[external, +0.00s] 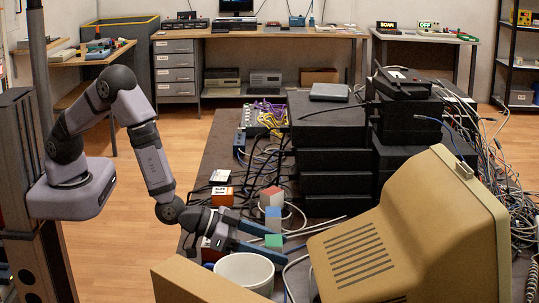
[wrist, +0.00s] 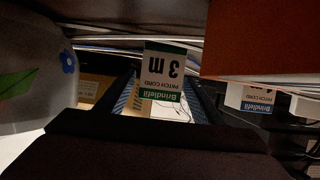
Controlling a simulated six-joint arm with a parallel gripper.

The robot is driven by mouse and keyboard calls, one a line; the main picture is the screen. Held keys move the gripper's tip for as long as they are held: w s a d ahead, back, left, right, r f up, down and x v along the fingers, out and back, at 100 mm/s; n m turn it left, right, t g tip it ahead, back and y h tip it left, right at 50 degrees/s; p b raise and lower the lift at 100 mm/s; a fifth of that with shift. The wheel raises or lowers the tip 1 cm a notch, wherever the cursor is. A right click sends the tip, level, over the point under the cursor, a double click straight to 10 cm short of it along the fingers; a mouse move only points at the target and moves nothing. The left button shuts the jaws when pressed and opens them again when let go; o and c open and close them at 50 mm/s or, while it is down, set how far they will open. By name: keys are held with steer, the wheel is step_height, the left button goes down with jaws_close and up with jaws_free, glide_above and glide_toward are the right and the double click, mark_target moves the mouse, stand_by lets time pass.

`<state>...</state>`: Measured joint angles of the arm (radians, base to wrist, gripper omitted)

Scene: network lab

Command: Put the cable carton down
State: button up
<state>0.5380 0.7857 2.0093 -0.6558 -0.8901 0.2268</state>
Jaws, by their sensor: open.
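A small white cable carton with a green band (wrist: 162,72), marked Brindlefil patch cord 3 m, shows between the fingers in the wrist view, upside down in the picture. In the external view its green part (external: 273,241) shows between the blue fingers of my gripper (external: 268,244). My gripper is open, low over the dark bench, with one finger on each side of the carton. Whether the carton's bottom touches the bench is hidden.
A white pot (external: 244,271) stands in front of my gripper. A beige monitor (external: 400,240) is close on the right. A blue-banded carton (wrist: 256,98) and a large orange-red surface (wrist: 260,40) are close by. Loose cables and stacked black boxes (external: 330,160) lie behind.

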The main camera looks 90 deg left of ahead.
steer(key=v, duration=1.2)
steer(key=shift+r, duration=0.15)
steer(key=shift+a+r, duration=0.1)
steer(key=s+a+r+g+p, duration=0.45)
steer(key=s+a+g, duration=0.25)
steer(key=s+a, duration=0.3)
steer(key=s+a+r+g+p, duration=0.4)
steer(key=s+a+g+p, duration=0.25)
steer(key=s+a, duration=0.4)
step_height(320, 180, down, 43)
steer(key=s+d+b, duration=0.1)
steer(key=b, duration=4.2)
steer(key=shift+s+d+r, duration=0.15)
steer(key=shift+s+d, duration=0.05)
steer(key=shift+d, duration=0.15)
